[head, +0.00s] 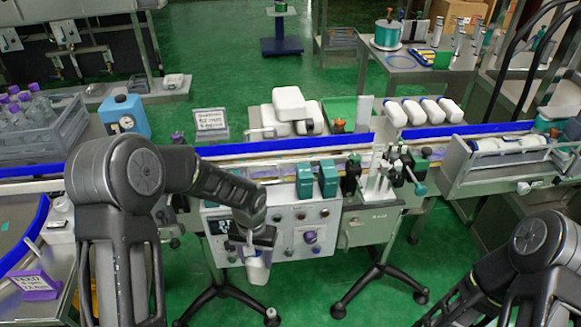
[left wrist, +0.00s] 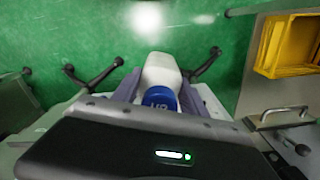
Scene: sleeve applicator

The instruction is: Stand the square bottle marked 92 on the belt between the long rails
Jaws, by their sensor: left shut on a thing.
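My left gripper (head: 262,243) is shut on a white square bottle (head: 257,270), in front of the machine's control panel and below belt level. In the left wrist view, the bottle (left wrist: 161,70) sits between the dark fingers (left wrist: 160,92). Its blue cap (left wrist: 159,98) faces the camera and bears a light mark that I cannot read surely. The belt (head: 300,151) runs across behind the panel, along long blue rails (head: 290,144). My right gripper is out of view; only my right arm shows at lower right.
Teal blocks (head: 328,178) and a clamp mechanism (head: 388,170) stand along the belt's front side. White bottles (head: 289,103) lie behind the belt, and several more (head: 427,110) lie to the right. A sign (head: 210,121) stands behind the rail. A yellow bin (left wrist: 287,45) shows in the wrist view.

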